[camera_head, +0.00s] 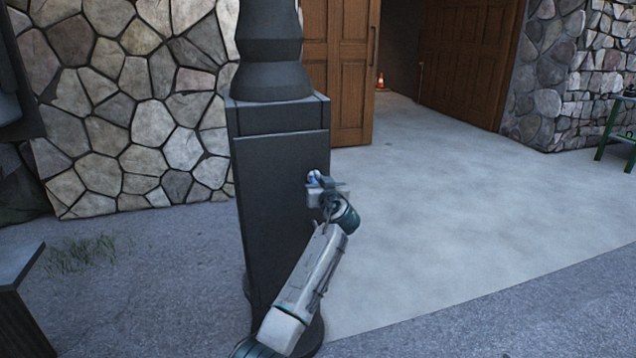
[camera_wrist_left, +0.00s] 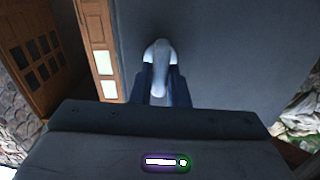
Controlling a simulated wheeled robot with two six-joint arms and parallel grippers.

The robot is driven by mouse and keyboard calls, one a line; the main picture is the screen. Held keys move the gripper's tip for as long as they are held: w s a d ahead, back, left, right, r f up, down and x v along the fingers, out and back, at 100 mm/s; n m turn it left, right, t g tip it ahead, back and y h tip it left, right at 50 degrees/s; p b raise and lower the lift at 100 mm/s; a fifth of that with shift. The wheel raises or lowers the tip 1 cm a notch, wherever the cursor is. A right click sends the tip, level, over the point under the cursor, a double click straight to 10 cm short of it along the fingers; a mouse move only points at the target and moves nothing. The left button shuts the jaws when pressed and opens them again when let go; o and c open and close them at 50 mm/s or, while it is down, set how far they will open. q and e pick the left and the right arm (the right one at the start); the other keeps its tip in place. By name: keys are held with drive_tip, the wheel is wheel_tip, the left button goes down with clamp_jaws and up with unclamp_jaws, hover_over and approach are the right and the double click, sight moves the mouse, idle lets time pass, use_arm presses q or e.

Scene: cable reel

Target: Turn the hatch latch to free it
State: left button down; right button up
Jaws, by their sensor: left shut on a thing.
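The hatch (camera_head: 275,215) is a dark grey panel on the front of a square post base. It also fills the upper middle of the left wrist view (camera_wrist_left: 235,50). The latch (camera_head: 314,176) is a small pale handle near the hatch's right edge. In the left wrist view the latch (camera_wrist_left: 159,62) is a rounded whitish lever. My left gripper (camera_head: 320,187) is at the latch, with its fingers (camera_wrist_left: 160,92) on both sides of the lever and shut on it. The lower part of the latch is partly hidden between the fingers. My right gripper is not in view.
Brown wooden doors (camera_head: 340,70) stand behind the post, with an orange cone (camera_head: 381,81) in the opening. A stone wall (camera_head: 130,110) is behind at left. A dark box-like object (camera_head: 18,268) stands at the left edge. The paved floor (camera_head: 450,190) at right is clear.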

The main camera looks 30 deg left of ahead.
use_arm(q)
drive_tip(key=m+p, duration=0.1)
drive_tip(key=m, duration=0.3)
drive_tip(key=shift+w, duration=0.1)
drive_tip(key=shift+w+d+f+m+p, duration=0.1)
drive_tip(key=shift+m+p, duration=1)
drive_tip(key=shift+m, duration=1.15)
drive_tip(key=shift+s+d+f+m+p, duration=0.15)
drive_tip(key=shift+m+p, duration=0.9)
drive_tip(key=shift+m, duration=1.15)
drive_tip(key=shift+w+a+f+m+p, duration=0.15)
drive_tip(key=shift+m+p, duration=0.95)
drive_tip(key=shift+m, duration=1.15)
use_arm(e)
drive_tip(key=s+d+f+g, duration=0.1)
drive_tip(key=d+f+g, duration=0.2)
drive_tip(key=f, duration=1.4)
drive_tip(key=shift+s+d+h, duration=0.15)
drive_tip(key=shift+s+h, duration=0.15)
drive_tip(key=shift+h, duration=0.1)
use_arm(q)
drive_tip(key=shift+d, duration=0.1)
